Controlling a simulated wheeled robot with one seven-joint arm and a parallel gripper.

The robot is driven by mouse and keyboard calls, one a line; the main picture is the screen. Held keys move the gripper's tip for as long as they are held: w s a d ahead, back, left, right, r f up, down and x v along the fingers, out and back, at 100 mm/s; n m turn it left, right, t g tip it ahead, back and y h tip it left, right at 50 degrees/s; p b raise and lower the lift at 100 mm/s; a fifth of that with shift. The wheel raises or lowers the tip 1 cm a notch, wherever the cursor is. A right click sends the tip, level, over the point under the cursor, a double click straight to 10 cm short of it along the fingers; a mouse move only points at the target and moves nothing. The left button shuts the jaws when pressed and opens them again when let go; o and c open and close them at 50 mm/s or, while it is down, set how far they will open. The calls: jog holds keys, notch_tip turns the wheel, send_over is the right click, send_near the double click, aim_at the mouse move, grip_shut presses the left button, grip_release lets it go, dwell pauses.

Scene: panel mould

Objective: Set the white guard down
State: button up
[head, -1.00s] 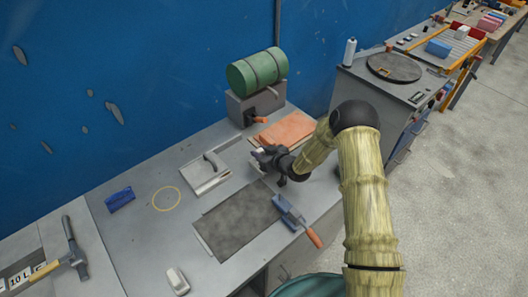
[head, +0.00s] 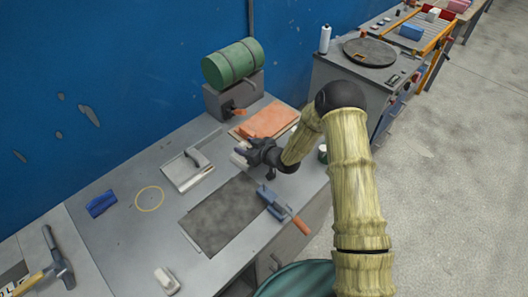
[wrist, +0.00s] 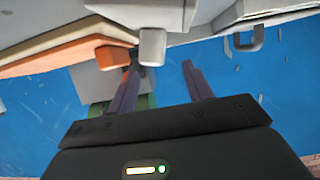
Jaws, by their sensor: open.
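The white guard (head: 239,159) shows as a small pale piece on the bench, just left of my gripper (head: 252,150) in the head view, partly hidden by it. In the wrist view, a pale block (wrist: 152,46) that looks like part of the guard stands beyond the fingertips. My gripper (wrist: 160,78) is open, its two purple-grey fingers apart with a gap between them. I cannot tell whether a finger still touches the guard.
A pale tray with a handle (head: 187,170) lies left of the guard. Orange boards (head: 265,121) lie behind, near a green cylinder (head: 233,62) on a grey block. A dark mat (head: 218,215) and an orange-handled tool (head: 283,208) lie in front. A yellow ring (head: 149,198) marks bare bench.

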jog(key=b+v, duration=0.1)
jog(key=v, duration=0.8)
jog(key=shift+b, duration=0.35)
jog(key=shift+d, duration=0.1)
jog(key=s+d+r+m+g+h, duration=0.1)
jog(key=s+d+r+m+h, duration=0.1)
jog(key=s+d+r+h, duration=0.3)
jog(key=s+d+r+m+g+h, duration=0.1)
jog(key=d+r+m+h, duration=0.15)
jog(key=d, duration=0.45)
jog(key=s+d+r+m+g+h, duration=0.1)
jog(key=s+d+r+m+g, duration=0.1)
jog(key=s, duration=0.6)
jog(key=s+d+r+m+g+h, duration=0.1)
jog(key=s+d+r+m+g, duration=0.1)
jog(key=s, duration=0.6)
jog(key=shift+s+d+r+m, duration=0.3)
jog(key=shift+d+r+m, duration=0.25)
jog(key=shift+d+r, duration=0.45)
